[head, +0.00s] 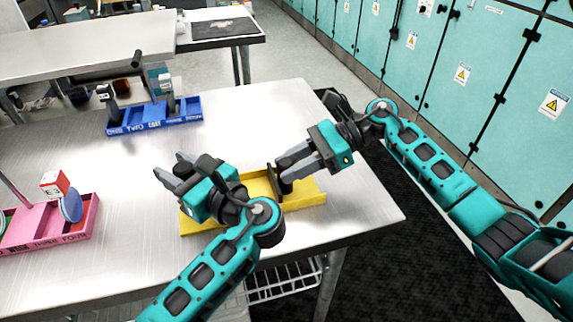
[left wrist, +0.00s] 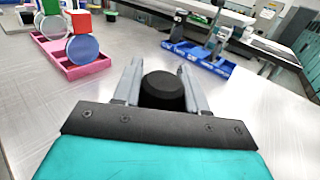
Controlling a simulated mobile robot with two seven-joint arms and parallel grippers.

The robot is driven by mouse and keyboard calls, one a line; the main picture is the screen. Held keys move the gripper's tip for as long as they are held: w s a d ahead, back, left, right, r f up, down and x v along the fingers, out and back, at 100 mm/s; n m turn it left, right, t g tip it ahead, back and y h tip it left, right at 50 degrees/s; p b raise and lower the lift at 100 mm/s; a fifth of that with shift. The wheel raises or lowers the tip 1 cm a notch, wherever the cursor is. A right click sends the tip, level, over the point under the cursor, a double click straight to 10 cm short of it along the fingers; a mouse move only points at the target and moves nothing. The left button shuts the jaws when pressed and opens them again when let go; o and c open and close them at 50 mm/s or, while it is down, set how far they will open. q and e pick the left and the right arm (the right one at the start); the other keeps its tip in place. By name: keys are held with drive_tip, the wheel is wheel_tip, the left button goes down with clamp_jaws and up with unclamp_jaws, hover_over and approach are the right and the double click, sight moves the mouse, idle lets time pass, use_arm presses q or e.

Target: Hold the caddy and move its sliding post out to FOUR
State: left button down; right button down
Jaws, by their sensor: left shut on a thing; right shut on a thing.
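The yellow caddy (head: 303,197) lies on the metal table near its front edge. My right gripper (head: 278,172) is shut on the dark upright sliding post (head: 272,180), towards the caddy's right part. My left gripper (head: 168,172) is over the caddy's left end, its fingers pointing to the upper left. In the left wrist view its fingers are on either side of a round black knob (left wrist: 163,90). My left gripper and forearm hide much of the caddy's left part, and I cannot read its labels.
A blue caddy (head: 155,125) with dark posts stands at the back. A pink caddy (head: 85,222) with a red-and-white box (head: 54,184) and a blue disc (head: 71,206) stands at the left. The table's right side is clear. Teal cabinets (head: 440,60) stand beyond.

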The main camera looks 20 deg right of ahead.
drive_tip(key=c, duration=1.1)
unclamp_jaws()
drive_tip(key=shift+o, duration=0.2)
drive_tip(key=shift+d, duration=0.1)
drive_tip(key=v, duration=1.2)
use_arm(q)
drive_tip(key=c, duration=0.6)
unclamp_jaws()
drive_tip(key=shift+r, duration=3.8)
